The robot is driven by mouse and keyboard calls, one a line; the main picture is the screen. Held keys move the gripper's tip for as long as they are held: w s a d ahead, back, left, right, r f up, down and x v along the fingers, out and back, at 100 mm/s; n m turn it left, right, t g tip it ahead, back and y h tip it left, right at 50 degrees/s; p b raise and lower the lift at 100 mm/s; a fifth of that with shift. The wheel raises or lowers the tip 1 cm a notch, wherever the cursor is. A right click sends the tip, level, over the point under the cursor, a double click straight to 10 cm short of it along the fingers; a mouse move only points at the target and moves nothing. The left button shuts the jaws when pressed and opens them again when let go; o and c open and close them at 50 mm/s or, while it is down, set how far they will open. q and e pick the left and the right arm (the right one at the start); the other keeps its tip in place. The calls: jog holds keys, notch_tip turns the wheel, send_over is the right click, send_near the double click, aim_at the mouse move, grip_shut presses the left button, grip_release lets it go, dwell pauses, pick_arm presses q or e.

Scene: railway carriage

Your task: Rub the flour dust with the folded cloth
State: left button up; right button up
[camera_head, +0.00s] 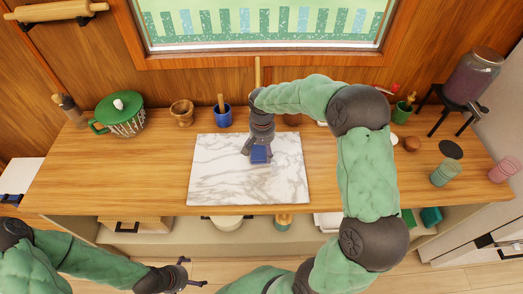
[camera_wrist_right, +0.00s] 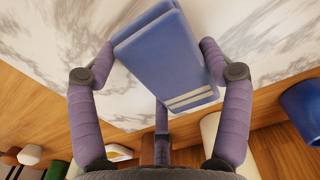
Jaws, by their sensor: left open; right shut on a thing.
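The folded cloth (camera_head: 260,154) is blue, and it shows large in the right wrist view (camera_wrist_right: 168,62) with two pale stripes near one edge. My right gripper (camera_head: 257,149) is shut on it from above, over the marble slab (camera_head: 214,173). I cannot tell whether the cloth touches the slab. I cannot make out the flour dust against the slab's white and grey veining; the gripper and cloth hide part of the surface. My left gripper (camera_head: 187,275) is open and empty, low in front of the counter.
To the right are a drink dispenser (camera_head: 476,76), a green cup (camera_head: 445,173) and a pink cup (camera_head: 503,169). The counter's left front is clear.

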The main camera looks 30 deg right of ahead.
jog(key=shift+w+d+r, duration=0.1)
jog(key=shift+w+d, duration=0.15)
jog(key=shift+w, duration=0.1)
notch_tip(320, 180, up, 3)
jog(key=shift+s+a+r+p, duration=0.1)
jog(key=shift+s+r+p, duration=0.1)
jog(key=shift+p, duration=0.9)
jog(key=shift+r+p, duration=0.3)
jog(key=shift+r, duration=0.05)
jog(key=shift+w+r+p, duration=0.25)
jog(key=shift+r+p, duration=0.3)
jog(key=shift+r, duration=0.1)
jog(key=shift+s+r+p, duration=0.1)
jog(key=shift+r+p, duration=0.75)
jog(key=shift+r, duration=0.4)
